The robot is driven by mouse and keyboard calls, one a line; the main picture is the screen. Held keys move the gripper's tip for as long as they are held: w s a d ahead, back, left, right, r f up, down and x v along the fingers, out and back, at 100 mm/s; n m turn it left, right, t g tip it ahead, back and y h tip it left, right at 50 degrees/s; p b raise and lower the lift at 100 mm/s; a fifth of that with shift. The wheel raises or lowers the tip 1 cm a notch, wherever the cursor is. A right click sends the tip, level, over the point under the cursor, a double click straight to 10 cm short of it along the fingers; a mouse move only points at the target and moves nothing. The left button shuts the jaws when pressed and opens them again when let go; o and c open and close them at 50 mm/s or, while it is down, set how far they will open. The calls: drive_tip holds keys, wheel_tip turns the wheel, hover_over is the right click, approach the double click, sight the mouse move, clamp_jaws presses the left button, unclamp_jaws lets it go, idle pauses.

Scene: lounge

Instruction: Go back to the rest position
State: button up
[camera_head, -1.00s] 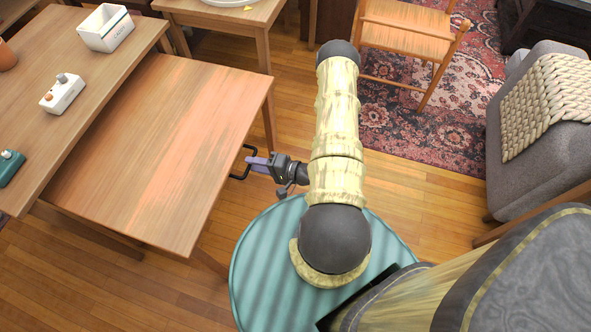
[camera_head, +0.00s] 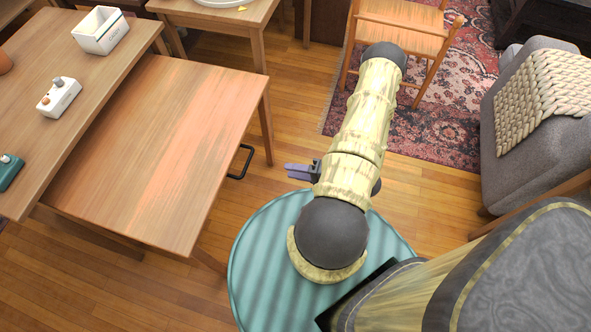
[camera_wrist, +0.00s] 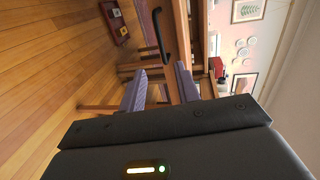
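My gripper (camera_head: 300,172) points left in the head view, in front of my arm, with purple fingers. In the wrist view its two purple fingers (camera_wrist: 160,88) stand apart with nothing between them. A black bar handle (camera_head: 241,162) on the right side of the lower wooden table (camera_head: 165,140) is to the left of the fingertips, with a clear gap. The handle also shows beyond the fingers in the wrist view (camera_wrist: 158,32). Part of my gripper's body is hidden behind my arm in the head view.
A higher table (camera_head: 110,62) at left bears a white box (camera_head: 100,32), a white device (camera_head: 58,98) and a green device (camera_head: 8,170). A wooden chair (camera_head: 400,35) stands on the patterned rug (camera_head: 440,130). A grey armchair (camera_head: 490,175) is at right.

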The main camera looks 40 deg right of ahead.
drive_tip(key=shift+w, duration=0.1)
idle(0.3)
drive_tip(key=w+d+r+n+g+h, duration=0.1)
drive_tip(key=w+d+n+g+h, duration=0.4)
drive_tip(key=w, duration=0.3)
drive_tip(key=w+a+r+n+g+h, duration=0.1)
drive_tip(key=w+r+n+h, duration=0.3)
drive_tip(key=r, duration=0.5)
drive_tip(key=s+a+r+n+g+h, duration=0.1)
drive_tip(key=s+a+r+g, duration=0.1)
drive_tip(key=s+a+r, duration=0.4)
drive_tip(key=s+a+r+g, duration=0.2)
drive_tip(key=a+r, duration=0.6)
drive_tip(key=r, duration=0.2)
wheel_tip(320, 180, up, 22)
drive_tip(key=p, duration=2.3)
drive_tip(key=shift+w, duration=0.15)
drive_tip(key=shift+w, duration=0.1)
